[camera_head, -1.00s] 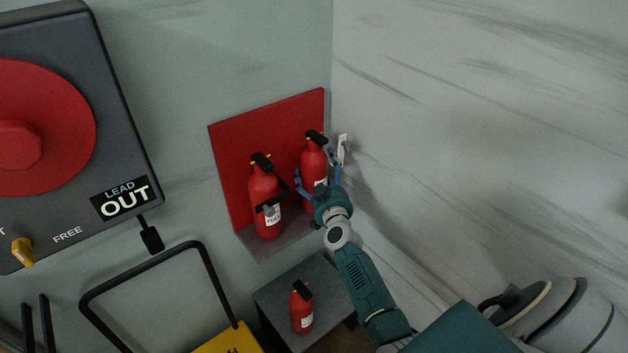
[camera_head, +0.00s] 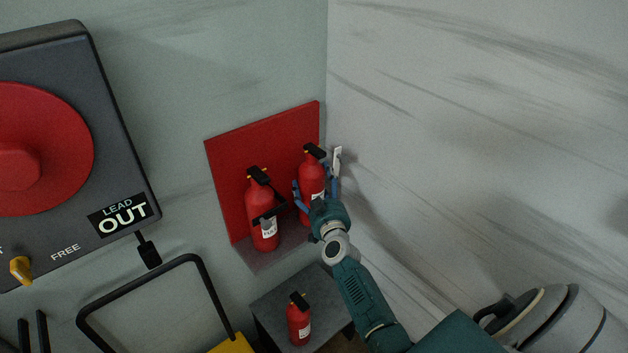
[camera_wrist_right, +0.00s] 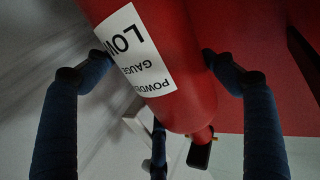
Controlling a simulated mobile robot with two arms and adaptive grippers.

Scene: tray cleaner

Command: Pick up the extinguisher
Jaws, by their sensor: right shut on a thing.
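Two red extinguishers with black tops stand side by side on a shelf with a red backboard (camera_head: 225,160). My right gripper (camera_head: 316,190) is at the right extinguisher (camera_head: 311,172), with its fingers on either side of the body. In the right wrist view the red cylinder (camera_wrist_right: 180,60) with a white label lies between the blue fingers of the gripper (camera_wrist_right: 150,62), which is shut on it. The left extinguisher (camera_head: 262,203) stands just beside it, apart from the fingers. A third, smaller extinguisher (camera_head: 299,322) stands on a grey box below. My left gripper is not in view.
The grey box (camera_head: 270,305) is below the shelf. A pale wall (camera_head: 480,130) rises close to the right of the gripper. A dark panel with a red disc (camera_head: 120,130) and a black-handled yellow item (camera_head: 205,300) are at left.

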